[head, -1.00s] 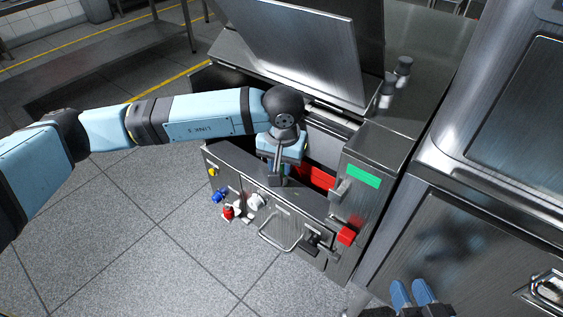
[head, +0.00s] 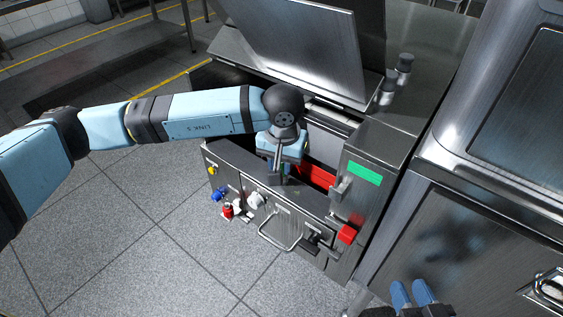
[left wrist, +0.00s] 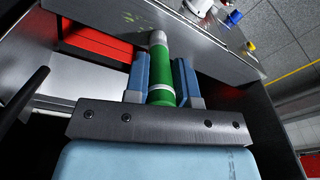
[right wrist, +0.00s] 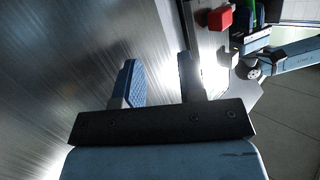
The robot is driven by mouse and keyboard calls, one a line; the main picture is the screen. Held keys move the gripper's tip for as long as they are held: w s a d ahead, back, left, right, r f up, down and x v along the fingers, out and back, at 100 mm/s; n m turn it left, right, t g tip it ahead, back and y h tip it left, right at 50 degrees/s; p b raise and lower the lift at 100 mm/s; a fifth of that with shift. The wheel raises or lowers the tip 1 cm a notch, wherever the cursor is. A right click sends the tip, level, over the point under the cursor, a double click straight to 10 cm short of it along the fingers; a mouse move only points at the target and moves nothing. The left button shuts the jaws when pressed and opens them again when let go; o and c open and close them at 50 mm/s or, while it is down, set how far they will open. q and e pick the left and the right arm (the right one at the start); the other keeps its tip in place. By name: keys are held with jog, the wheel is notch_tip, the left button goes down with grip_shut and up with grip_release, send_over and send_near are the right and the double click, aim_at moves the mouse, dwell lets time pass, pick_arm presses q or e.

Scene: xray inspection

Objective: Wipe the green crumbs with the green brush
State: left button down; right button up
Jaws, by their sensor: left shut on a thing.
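My left gripper (left wrist: 161,85) is shut on the green brush (left wrist: 161,70), a green cylinder with a pale band and a greyish end. That end points away from the gripper, at or close to a metal surface; I cannot tell if it touches. Small yellow-green specks, seemingly the green crumbs (left wrist: 135,15), lie on this metal just left of the brush end. In the head view my left gripper (head: 278,172) is over the open compartment of the steel machine, and the crumbs cannot be made out. My right gripper (right wrist: 157,80) is open and empty beside a steel panel.
The steel machine (head: 350,225) has a raised lid (head: 300,50), a red item (head: 318,176) inside, a green label (head: 363,173), a red knob (head: 347,233) and a front handle (head: 280,235). Valves in blue and red (head: 228,211) stick out in front. Left floor is clear.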

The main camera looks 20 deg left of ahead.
pick_arm(q)
jog(key=shift+b, duration=0.95)
dwell(2.2)
dwell(0.4)
jog(key=shift+s+d, duration=0.3)
jog(key=shift+d, duration=0.5)
jog(key=shift+s+d+b, duration=0.3)
jog(key=shift+d+b, duration=0.2)
jog(key=shift+d, duration=0.3)
jog(key=shift+d+f, duration=0.1)
jog(key=shift+d, duration=0.05)
jog(key=shift+s+d+b, duration=0.25)
jog(key=shift+d+b, duration=0.1)
jog(key=shift+d, duration=0.25)
jog(key=shift+a+f, duration=0.1)
jog(key=shift+a, duration=0.05)
